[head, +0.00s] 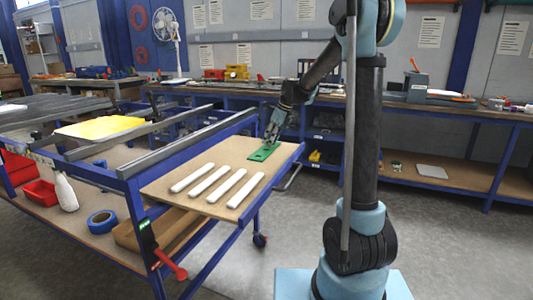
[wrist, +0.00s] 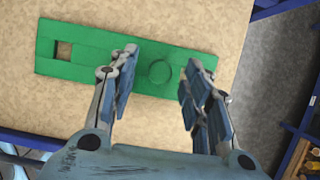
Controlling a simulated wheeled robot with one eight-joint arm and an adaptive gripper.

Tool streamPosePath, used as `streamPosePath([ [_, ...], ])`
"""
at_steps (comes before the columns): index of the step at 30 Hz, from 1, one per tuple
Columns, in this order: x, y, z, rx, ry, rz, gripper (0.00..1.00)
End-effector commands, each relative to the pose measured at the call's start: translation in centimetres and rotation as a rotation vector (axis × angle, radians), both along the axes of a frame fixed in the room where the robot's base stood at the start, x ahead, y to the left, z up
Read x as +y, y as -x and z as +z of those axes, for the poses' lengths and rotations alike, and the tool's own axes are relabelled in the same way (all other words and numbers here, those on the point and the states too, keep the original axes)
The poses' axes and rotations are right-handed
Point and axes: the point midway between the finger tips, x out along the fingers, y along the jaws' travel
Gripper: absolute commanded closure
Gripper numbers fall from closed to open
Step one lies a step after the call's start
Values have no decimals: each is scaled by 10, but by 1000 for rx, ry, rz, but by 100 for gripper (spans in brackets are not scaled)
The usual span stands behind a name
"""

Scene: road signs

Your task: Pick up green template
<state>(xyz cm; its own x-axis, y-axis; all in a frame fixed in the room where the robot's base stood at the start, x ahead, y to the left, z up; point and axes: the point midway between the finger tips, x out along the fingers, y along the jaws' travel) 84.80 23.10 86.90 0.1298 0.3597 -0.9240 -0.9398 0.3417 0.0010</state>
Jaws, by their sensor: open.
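The green template (head: 264,152) lies flat near the far right edge of the wooden board (head: 159,190) on the blue cart. In the wrist view the green template (wrist: 88,65) is a long flat plate with a square hole at its left end and a raised round feature (wrist: 160,72) toward its right half. My gripper (head: 270,141) is at the template, with its fingers pointing down. In the wrist view my gripper (wrist: 161,72) is open, with its two fingers on either side of the round feature and nothing held. I cannot tell whether the fingertips touch the template.
Several white bars (head: 214,182) lie on the board left of the template. Blue-framed metal rails (head: 190,145) run along the cart's left side. A yellow piece (head: 100,128) lies farther left. A long workbench (head: 440,103) with tools stands behind. The board's front right is clear.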

Motion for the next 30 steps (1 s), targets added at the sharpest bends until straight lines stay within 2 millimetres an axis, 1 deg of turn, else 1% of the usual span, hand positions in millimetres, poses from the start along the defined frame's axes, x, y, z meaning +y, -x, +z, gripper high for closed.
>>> streamPosePath([
  [3, 4, -1, -8, 0, 0, 0, 56],
  [11, 4, -1, -10, 0, 0, 0, 56],
  [12, 4, -1, -10, 0, 0, 0, 65],
  [14, 4, -1, -10, 0, 0, 0, 78],
  [15, 4, -1, -10, 0, 0, 0, 87],
  [17, 4, -1, -10, 0, 0, 0, 100],
  [27, 4, -1, -9, 0, 0, 0, 100],
  [30, 4, -1, -6, 0, 0, 0, 100],
])
